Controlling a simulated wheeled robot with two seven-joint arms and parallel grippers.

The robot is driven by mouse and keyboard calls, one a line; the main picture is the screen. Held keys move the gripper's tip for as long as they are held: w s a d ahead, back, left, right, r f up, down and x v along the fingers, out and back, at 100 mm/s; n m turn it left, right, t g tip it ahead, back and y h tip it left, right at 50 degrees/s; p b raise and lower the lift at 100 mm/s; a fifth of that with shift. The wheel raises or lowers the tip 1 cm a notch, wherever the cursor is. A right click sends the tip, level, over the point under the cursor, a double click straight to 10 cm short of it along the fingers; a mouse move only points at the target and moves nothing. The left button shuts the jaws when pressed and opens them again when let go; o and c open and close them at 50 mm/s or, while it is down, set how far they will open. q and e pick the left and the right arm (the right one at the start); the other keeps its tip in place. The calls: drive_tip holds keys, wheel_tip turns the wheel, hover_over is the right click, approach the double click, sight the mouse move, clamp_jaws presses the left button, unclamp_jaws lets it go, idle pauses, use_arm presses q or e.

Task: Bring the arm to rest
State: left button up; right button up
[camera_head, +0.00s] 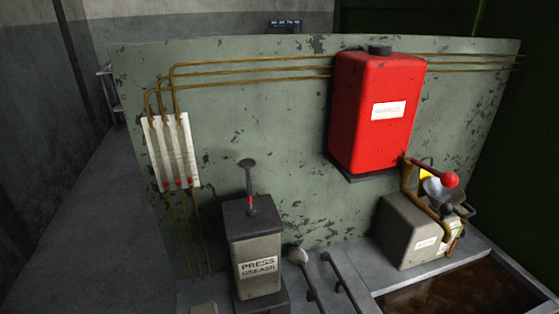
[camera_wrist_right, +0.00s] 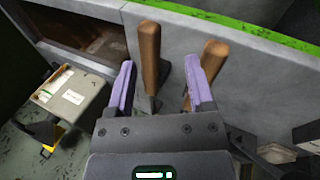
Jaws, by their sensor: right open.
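My right gripper (camera_wrist_right: 159,60) shows in the right wrist view with its two purple fingers spread apart. No object is clamped between them. One wooden handle (camera_wrist_right: 149,50) shows in the gap between the fingers, and a second wooden handle (camera_wrist_right: 214,58) shows just right of the right finger. Both seem to stand beyond the fingers, and I cannot tell how far. Neither of my grippers shows in the head view, and the left one is in no view.
A red tank (camera_head: 370,130) hangs on the chipped green panel (camera_head: 290,120). Below stand the press grease box (camera_head: 257,262), two dark-handled tools and a beige box (camera_head: 408,235) with a red-knobbed lever (camera_head: 449,180). A brown-filled trough (camera_head: 460,290) lies at lower right.

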drive_tip(key=s+a+r+m+y, duration=0.25)
drive_tip(key=s+a+y, duration=0.25)
drive_tip(key=s, duration=0.3)
wheel_tip(320, 180, down, 22)
drive_tip(key=s+f+b, duration=0.1)
drive_tip(key=s+b, duration=0.1)
drive_tip(key=b, duration=0.3)
drive_tip(key=s+d+f+g+b, duration=0.1)
drive_tip(key=s+d+f+b, duration=0.2)
drive_tip(key=s+f, duration=1)
drive_tip(key=shift+s+d+f+g+h, duration=0.25)
drive_tip(key=shift+g+h, duration=0.15)
